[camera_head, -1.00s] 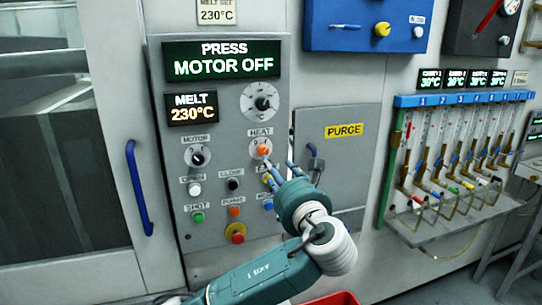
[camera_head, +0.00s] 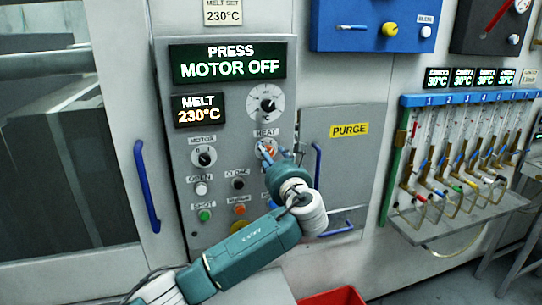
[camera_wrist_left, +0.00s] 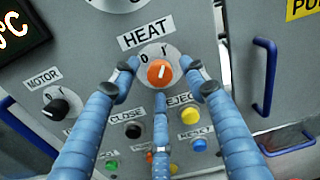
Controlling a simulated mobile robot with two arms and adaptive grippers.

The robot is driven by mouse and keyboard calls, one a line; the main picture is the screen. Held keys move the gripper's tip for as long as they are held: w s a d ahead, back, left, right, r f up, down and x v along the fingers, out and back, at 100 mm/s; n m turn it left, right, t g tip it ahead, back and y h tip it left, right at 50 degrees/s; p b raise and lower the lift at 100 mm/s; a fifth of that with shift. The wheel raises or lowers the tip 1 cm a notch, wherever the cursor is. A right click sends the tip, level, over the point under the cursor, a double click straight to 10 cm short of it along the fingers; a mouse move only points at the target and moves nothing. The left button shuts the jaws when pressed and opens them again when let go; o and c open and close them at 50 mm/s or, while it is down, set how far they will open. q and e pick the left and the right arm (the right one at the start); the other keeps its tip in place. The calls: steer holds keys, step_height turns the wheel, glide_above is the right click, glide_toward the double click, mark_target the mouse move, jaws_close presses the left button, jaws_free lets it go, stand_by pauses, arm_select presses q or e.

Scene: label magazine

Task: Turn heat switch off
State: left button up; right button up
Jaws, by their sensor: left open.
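The heat switch (camera_wrist_left: 160,72) is an orange round knob on a pale dial with 0 and 1 marks, under the HEAT label, on the grey control panel. Its pointer mark is hard to read. In the head view the heat switch (camera_head: 268,149) is partly covered by my fingers. My left gripper (camera_head: 269,155) is at the switch. In the left wrist view its blue fingers (camera_wrist_left: 160,80) are open, one on each side of the knob and one below. I cannot tell whether they touch it. My right gripper is not in view.
The black motor knob (camera_wrist_left: 55,108) is left of the heat switch. Buttons sit below, including a black close button (camera_wrist_left: 133,131) and a yellow eject button (camera_wrist_left: 190,115). A blue handle (camera_head: 146,185) is on the left door. A red bin (camera_head: 332,297) stands below.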

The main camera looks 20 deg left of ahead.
arm_select(q)
jaws_close()
steer(key=shift+f, duration=0.1)
steer(key=shift+d+f+n+b, duration=0.1)
steer(key=shift+n+b, duration=4.5)
steer(key=shift+n, duration=2.4)
